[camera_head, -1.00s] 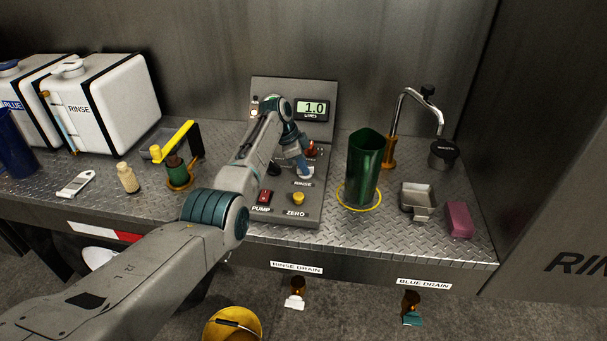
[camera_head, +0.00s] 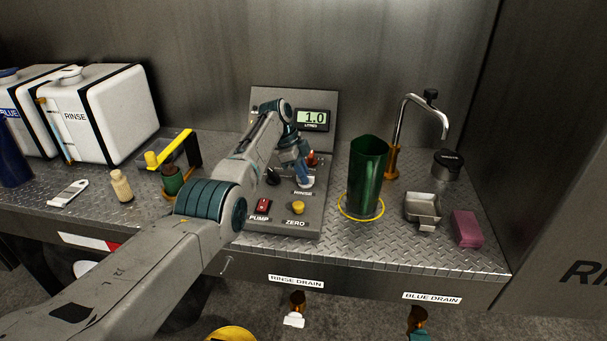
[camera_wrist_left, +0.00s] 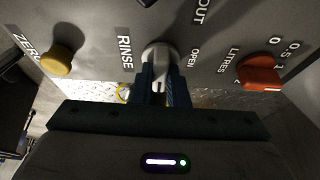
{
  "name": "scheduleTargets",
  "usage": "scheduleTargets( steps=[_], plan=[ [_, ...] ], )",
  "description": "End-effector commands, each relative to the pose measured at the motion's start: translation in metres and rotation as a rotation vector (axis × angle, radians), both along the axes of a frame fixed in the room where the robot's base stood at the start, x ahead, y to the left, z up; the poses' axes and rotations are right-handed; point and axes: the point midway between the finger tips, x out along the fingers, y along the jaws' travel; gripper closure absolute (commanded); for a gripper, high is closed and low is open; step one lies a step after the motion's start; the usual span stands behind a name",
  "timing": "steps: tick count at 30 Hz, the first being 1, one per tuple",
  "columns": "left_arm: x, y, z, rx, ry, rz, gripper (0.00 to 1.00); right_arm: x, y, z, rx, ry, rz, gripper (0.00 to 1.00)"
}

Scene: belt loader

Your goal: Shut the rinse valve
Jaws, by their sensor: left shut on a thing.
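The rinse valve has a pale handle (camera_head: 306,183) on the grey control panel (camera_head: 290,222), above the RINSE label. In the left wrist view the handle (camera_wrist_left: 160,54) sits between the RINSE and OPEN lettering. My left gripper (camera_head: 303,174) reaches down to it from the left. Its blue fingers (camera_wrist_left: 165,82) are shut on the handle and hide part of it, so its exact angle is hard to tell. My right gripper is not in view.
A red knob (camera_wrist_left: 260,73) is close beside the valve. The yellow ZERO button (camera_head: 298,207) and red PUMP switch (camera_head: 263,205) are in front. A green jug (camera_head: 367,175) stands right of the panel. The display (camera_head: 312,119) reads 1.0.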

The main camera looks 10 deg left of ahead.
Motion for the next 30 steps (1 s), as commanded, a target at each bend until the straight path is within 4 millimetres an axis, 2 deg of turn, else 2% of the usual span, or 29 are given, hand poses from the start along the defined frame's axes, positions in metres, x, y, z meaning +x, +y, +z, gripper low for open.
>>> scheduleTargets(
  steps=[1,2,4,5,13,17,30],
  plan=[
    [0.001,0.001,0.003,0.0,-0.006,0.0,1.0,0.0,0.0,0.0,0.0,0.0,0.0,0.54],
    [0.001,0.0,0.003,0.0,-0.006,0.0,0.8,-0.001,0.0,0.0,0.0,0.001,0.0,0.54],
    [0.001,0.0,0.003,0.0,-0.005,0.0,0.67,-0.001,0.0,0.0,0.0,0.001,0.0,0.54],
    [0.001,0.0,0.003,0.0,-0.005,0.001,0.65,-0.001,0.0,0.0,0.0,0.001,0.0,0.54],
    [0.001,0.0,0.002,0.0,-0.003,0.001,0.65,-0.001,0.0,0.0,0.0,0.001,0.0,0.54],
    [0.001,0.004,0.01,0.0,-0.004,0.002,0.65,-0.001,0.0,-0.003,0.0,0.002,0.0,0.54],
    [0.003,0.036,0.085,0.0,-0.006,0.001,0.65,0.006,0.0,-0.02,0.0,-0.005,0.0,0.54]
  ],
)
